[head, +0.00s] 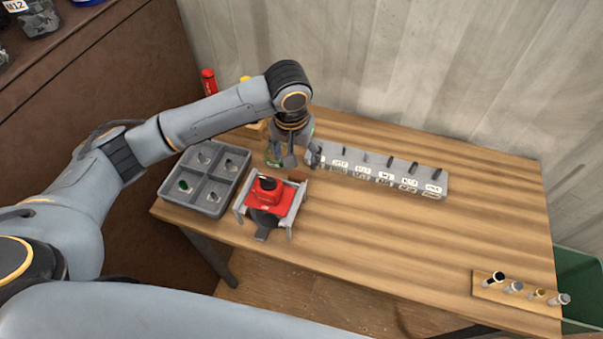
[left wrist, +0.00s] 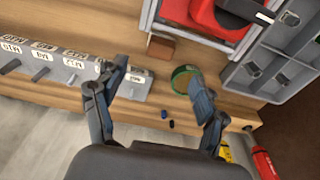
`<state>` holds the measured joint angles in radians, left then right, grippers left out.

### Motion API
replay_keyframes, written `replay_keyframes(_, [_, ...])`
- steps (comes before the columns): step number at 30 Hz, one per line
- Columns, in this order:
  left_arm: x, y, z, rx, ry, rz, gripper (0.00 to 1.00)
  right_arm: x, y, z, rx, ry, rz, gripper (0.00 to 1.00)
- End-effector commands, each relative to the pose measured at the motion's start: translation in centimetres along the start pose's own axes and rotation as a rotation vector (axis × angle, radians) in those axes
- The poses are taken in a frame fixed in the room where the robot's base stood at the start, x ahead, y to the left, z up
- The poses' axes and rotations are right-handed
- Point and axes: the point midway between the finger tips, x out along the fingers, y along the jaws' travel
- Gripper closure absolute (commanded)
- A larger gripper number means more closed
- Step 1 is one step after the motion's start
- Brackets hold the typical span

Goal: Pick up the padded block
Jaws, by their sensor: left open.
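A small brown block (head: 298,173), which I take to be the padded block, sits on the wooden table between the red device and the grey labelled rack. It also shows in the left wrist view (left wrist: 161,48), beyond my fingertips; any padding is too small to tell. My left gripper (head: 284,161) points down near it, partly covering that area. In the left wrist view the left gripper (left wrist: 160,72) has its fingers spread wide with nothing between them. A green ring (left wrist: 183,79) lies beside the right-hand finger there. My right gripper is not in view.
The red device in a grey frame (head: 268,196) and a grey four-compartment tray (head: 207,178) stand left of the block. The labelled rack (head: 380,172) with several pegs is to its right. A wooden strip with several cylinders (head: 518,292) lies front right. The table's middle is clear.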

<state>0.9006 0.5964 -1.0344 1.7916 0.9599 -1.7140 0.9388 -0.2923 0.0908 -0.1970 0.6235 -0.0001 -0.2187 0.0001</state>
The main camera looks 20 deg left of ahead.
Motion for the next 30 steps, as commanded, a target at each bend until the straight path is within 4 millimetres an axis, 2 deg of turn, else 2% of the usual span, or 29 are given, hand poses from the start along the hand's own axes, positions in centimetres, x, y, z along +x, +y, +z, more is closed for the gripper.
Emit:
replay_keyframes(3, [2.2,0.0,0.1,-0.001,-0.003,-0.001,0.28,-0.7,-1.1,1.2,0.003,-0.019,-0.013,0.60])
replay_keyframes(8, [4.1,0.0,0.0,0.000,0.000,0.000,0.28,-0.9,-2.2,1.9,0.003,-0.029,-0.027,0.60])
replay_keyframes(14, [5.5,0.0,-0.1,0.000,-0.001,-0.001,0.28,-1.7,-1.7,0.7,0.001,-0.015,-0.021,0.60])
replay_keyframes(18, [7.5,0.0,-0.2,0.000,-0.001,-0.002,0.28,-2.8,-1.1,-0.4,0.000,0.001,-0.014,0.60])
replay_keyframes(21, [9.0,0.0,-0.2,0.001,0.000,-0.001,0.28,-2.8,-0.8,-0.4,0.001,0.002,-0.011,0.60])
replay_keyframes(25, [9.8,0.0,-0.2,0.003,0.002,-0.001,0.28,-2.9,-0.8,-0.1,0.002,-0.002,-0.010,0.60])
replay_keyframes(30, [9.8,0.0,-0.2,0.002,0.002,0.000,0.28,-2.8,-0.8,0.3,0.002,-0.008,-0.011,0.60])
